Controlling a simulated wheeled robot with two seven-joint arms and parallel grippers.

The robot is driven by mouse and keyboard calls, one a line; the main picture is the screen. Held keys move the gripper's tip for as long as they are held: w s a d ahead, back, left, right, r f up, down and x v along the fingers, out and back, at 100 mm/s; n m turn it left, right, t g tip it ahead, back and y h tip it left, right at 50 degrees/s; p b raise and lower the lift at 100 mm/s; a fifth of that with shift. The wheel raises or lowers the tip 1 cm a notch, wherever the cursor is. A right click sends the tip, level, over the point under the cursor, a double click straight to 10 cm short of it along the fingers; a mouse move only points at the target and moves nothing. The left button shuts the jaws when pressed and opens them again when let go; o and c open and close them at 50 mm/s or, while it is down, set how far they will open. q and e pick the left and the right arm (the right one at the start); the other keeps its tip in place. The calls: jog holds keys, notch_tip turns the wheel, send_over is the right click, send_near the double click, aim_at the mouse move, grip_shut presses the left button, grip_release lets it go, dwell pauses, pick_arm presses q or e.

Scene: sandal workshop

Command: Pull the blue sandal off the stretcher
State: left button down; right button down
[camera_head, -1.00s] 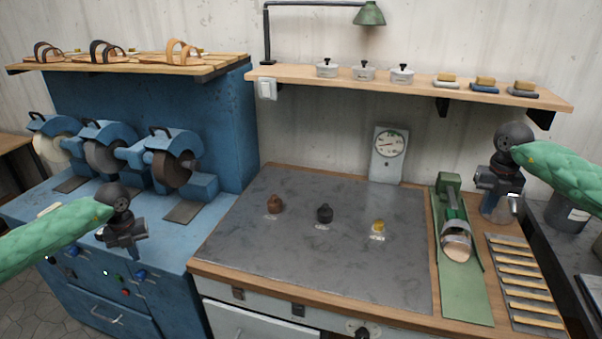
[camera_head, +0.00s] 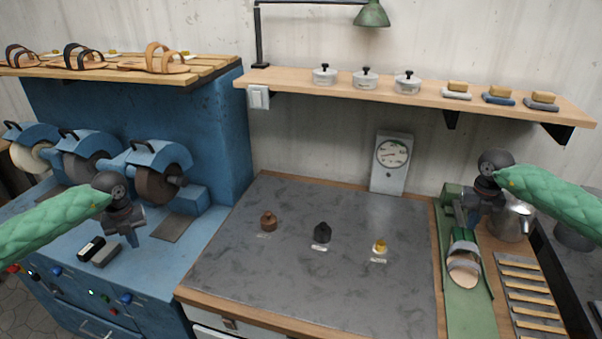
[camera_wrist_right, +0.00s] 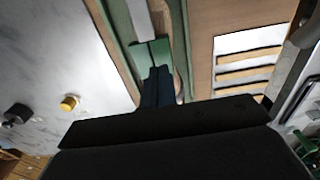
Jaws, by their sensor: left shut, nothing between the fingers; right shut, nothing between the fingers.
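The stretcher (camera_head: 466,310) is a long green fixture at the right of the workbench. A sandal (camera_head: 464,272) with a tan sole sits on it, under a band that looks greyish; blue is not clear. My right gripper (camera_head: 471,222) is shut and empty, over the rear part of the stretcher, behind the sandal. In the right wrist view dark shut fingers (camera_wrist_right: 158,88) point at the green stretcher block (camera_wrist_right: 150,54); the sandal is mostly hidden there. My left gripper (camera_head: 133,239) is shut and empty above the blue grinder bench, far from the stretcher.
A slatted rack (camera_head: 530,295) lies right of the stretcher, and a metal pot (camera_head: 514,222) stands behind it. Brown, black and yellow small items (camera_head: 322,232) stand on the grey slab. A dial gauge (camera_head: 391,163) stands at the back. A shelf (camera_head: 420,95) overhangs the bench.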

aim_at(465, 246)
jog(key=shift+f+p, duration=0.3)
jog(key=shift+f, duration=0.4)
jog(key=s, duration=0.1)
jog(key=s+p, duration=0.2)
jog(key=shift+a+f, duration=0.15)
jog(key=shift+a, duration=0.1)
jog(key=shift+s+a+f, duration=0.2)
jog(key=shift+s, duration=0.35)
